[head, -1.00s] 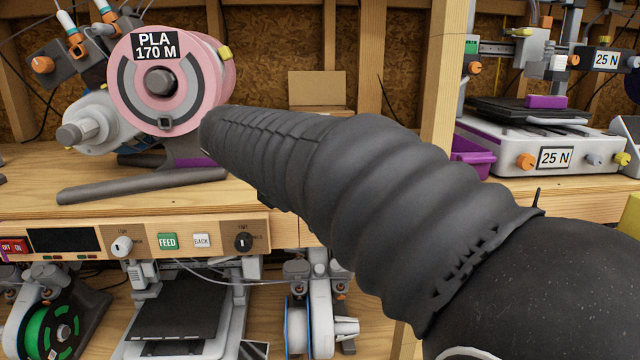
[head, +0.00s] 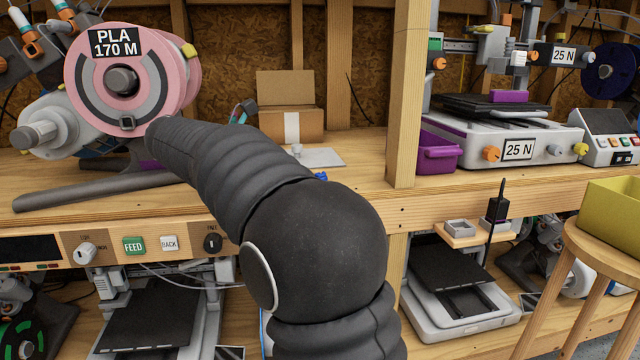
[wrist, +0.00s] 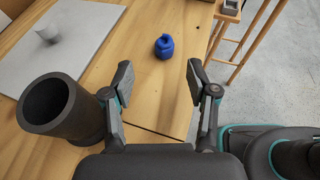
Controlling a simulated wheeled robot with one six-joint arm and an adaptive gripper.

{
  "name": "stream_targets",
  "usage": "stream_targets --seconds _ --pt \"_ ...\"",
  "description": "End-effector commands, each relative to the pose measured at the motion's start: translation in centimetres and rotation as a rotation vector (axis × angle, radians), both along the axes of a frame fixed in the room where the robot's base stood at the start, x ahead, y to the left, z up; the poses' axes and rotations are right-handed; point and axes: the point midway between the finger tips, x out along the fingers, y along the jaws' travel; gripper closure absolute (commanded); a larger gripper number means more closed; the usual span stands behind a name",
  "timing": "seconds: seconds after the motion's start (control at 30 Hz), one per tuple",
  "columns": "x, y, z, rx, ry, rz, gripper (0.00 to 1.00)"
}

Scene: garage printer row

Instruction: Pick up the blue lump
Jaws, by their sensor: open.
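The blue lump (wrist: 164,47) is small and rounded with a narrower top. In the wrist view it lies on the wooden bench (wrist: 155,105), close to the bench edge on its right. My gripper (wrist: 160,80) is open and empty, and the lump appears beyond the fingertips, roughly between them and apart from both. In the head view only a bit of the blue lump (head: 320,177) shows above my arm, near the front edge of the bench. My arm hides the gripper there.
A grey plate with a white knob (wrist: 47,33) lies left of the lump. A dark open cylinder (wrist: 52,105) stands beside the left finger. A cardboard box (head: 290,122) and a purple bin (head: 438,152) are on the bench, with a wooden post (head: 407,100) between them.

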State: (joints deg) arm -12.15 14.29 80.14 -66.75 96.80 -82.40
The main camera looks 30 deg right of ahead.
Motion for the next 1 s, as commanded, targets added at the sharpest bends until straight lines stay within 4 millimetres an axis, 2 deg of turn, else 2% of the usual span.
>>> stream_targets --seconds 0.1,0.37,0.7,0.93,0.97,1.0 --pt "0.0 -1.3 -0.5 0.0 -0.001 -0.001 0.42" --pt "-0.1 -2.4 -1.0 0.001 0.0 -0.001 0.42" --pt "-0.4 -6.4 -2.5 0.001 0.0 -0.001 0.42" --pt "-0.3 -6.7 -2.5 0.001 -0.001 0.001 0.42" --pt "-0.3 -6.7 -2.5 0.001 -0.001 0.001 0.44" --pt "-0.3 -6.7 -2.5 0.001 -0.001 0.001 0.54"
